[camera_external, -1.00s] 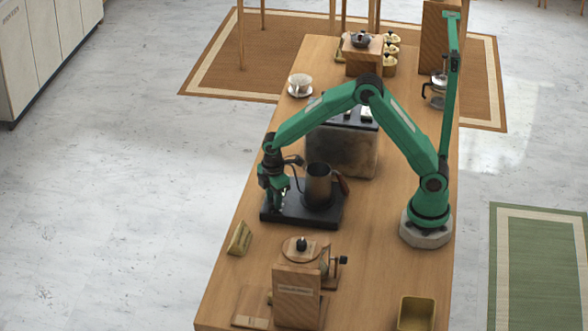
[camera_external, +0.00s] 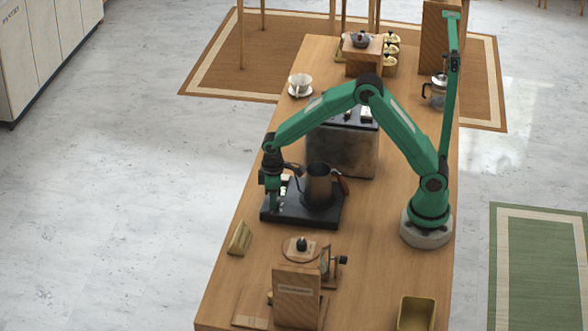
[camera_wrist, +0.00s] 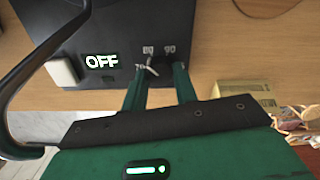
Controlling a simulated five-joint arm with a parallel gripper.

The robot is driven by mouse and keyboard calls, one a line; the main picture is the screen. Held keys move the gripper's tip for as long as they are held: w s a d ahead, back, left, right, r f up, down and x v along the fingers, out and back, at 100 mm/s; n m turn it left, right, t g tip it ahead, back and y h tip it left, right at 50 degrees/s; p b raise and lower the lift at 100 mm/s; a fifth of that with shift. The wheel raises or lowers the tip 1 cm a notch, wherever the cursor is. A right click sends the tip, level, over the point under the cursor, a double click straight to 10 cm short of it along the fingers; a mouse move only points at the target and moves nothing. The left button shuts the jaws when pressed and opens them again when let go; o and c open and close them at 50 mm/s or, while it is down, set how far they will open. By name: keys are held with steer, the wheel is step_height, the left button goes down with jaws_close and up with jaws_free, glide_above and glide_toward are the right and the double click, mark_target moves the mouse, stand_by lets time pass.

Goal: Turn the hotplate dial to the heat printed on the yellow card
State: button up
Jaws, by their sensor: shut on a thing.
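The black hotplate (camera_external: 300,214) stands on the cart's left side with a dark kettle (camera_external: 318,186) on it. In the wrist view, the hotplate (camera_wrist: 95,25) has a lit display (camera_wrist: 102,61) reading OFF. The dark dial (camera_wrist: 160,64) is between my fingertips, mostly hidden, with small numbers beside it; one looks like 90. My gripper (camera_wrist: 160,70) is shut on the dial; it also shows pointing down at the hotplate's left corner in the external view (camera_external: 274,207). The yellow card stand (camera_external: 239,238) is on the cart's near left edge; its print is too small to read.
A wooden grinder (camera_external: 298,290) stands in front of the hotplate, and a dark metal box (camera_external: 342,150) behind it. A yellow bin (camera_external: 416,313) is at the near right. The kettle's spout reaches close to my gripper. Bare wood lies between hotplate and card.

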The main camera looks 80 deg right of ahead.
stand_by(0.3)
steer(key=o, duration=1)
steer(key=shift+c, duration=0.2)
steer(key=shift+r, duration=0.1)
steer(key=shift+r, duration=3.85)
